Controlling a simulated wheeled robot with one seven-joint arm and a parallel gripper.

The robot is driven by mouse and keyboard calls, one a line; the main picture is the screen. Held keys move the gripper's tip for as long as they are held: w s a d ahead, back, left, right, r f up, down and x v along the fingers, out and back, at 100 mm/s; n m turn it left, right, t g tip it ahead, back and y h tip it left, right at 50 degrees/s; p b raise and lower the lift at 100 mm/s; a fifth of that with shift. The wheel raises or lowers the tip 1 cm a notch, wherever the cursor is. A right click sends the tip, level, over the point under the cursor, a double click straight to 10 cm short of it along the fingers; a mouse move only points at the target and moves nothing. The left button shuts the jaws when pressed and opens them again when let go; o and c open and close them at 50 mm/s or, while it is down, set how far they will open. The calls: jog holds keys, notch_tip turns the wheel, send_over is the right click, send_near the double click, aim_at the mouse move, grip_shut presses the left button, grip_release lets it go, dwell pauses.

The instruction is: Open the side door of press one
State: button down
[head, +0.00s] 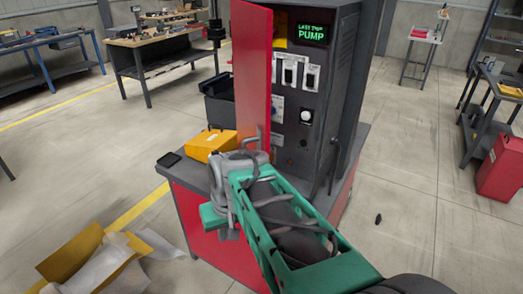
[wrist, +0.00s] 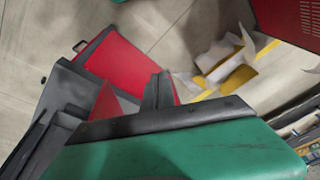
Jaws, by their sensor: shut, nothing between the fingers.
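A dark grey machine (head: 325,110) with switches and a green-lit display stands ahead of me; I cannot tell from any label whether it is press one. A grey bar-like part (head: 251,139) shows at the panel's lower end, just beyond my wrist. My arm's grey and green end is in front of the machine's base, below this panel. In the wrist view my gripper's dark fingers (wrist: 158,90) are together and empty. Contact with the panel cannot be told.
An open yellow carton (head: 90,265) with papers lies on the floor at lower left. Floor right of the machine is mostly clear.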

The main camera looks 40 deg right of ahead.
jog(key=s+d+r+m+y+p, duration=0.1)
jog(key=d+r+m+p, duration=0.2)
jog(key=d, duration=0.7)
jog(key=s+d+r+m+p, duration=0.1)
jog(key=d+r+m+p, duration=0.15)
jog(key=d, duration=0.75)
jog(key=d+r+n+t+y+p, duration=0.4)
jog(key=d+r, duration=0.3)
jog(key=r, duration=0.5)
jog(key=w+a+f+n+h+b, duration=0.1)
jog(key=w+a+f+b, duration=0.5)
jog(key=a+f+b, duration=0.1)
jog(key=shift+w+f+b, duration=0.15)
jog(key=shift+f+b, duration=0.1)
jog(key=shift+b, duration=0.45)
